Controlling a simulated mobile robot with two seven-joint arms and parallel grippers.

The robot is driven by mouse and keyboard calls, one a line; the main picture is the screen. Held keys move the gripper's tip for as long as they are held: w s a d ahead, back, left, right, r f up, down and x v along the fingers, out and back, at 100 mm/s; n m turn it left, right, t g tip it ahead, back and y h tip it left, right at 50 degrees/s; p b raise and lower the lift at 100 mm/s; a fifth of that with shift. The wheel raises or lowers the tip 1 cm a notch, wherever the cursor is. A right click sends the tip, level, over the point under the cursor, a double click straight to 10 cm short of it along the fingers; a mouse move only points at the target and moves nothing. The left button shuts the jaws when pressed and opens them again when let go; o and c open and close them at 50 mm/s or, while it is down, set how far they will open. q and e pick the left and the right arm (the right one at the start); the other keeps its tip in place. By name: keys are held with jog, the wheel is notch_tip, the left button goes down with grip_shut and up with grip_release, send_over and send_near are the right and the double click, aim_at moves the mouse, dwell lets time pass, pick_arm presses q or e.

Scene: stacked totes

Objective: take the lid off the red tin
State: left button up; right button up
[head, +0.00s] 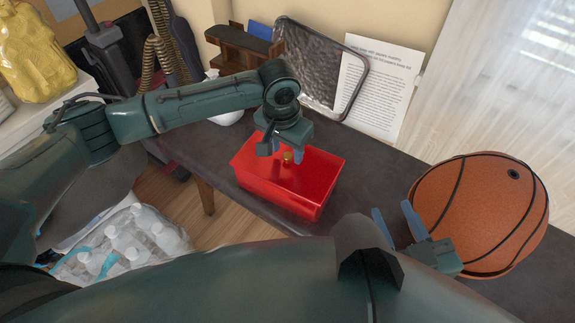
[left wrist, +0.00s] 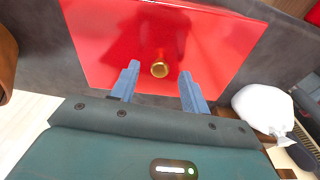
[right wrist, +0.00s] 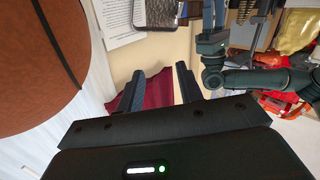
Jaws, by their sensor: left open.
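The red tin (head: 270,192) stands on the dark tabletop with its flat red lid (head: 310,177) on top. A small brass knob (head: 287,157) sits on the lid; it also shows in the left wrist view (left wrist: 160,69). My left gripper (head: 283,153) is over the lid, open. In the left wrist view its two blue fingers (left wrist: 158,82) are apart, with the knob between and just beyond their tips. I cannot tell whether they touch the lid. My right gripper (head: 397,212) is open and empty, right of the tin and beside the basketball.
A basketball (head: 480,215) sits at the right. A dark-framed tray (head: 320,70) and a printed sheet (head: 380,90) lean on the wall behind the tin. A white object (head: 228,115) is partly hidden behind my left arm. Water bottles (head: 130,240) are lower left, below the tabletop.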

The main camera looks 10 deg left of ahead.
pick_arm(q)
jog(key=shift+w+f, duration=0.1)
jog(key=shift+f, duration=0.65)
jog(key=shift+c, duration=0.5)
grip_shut()
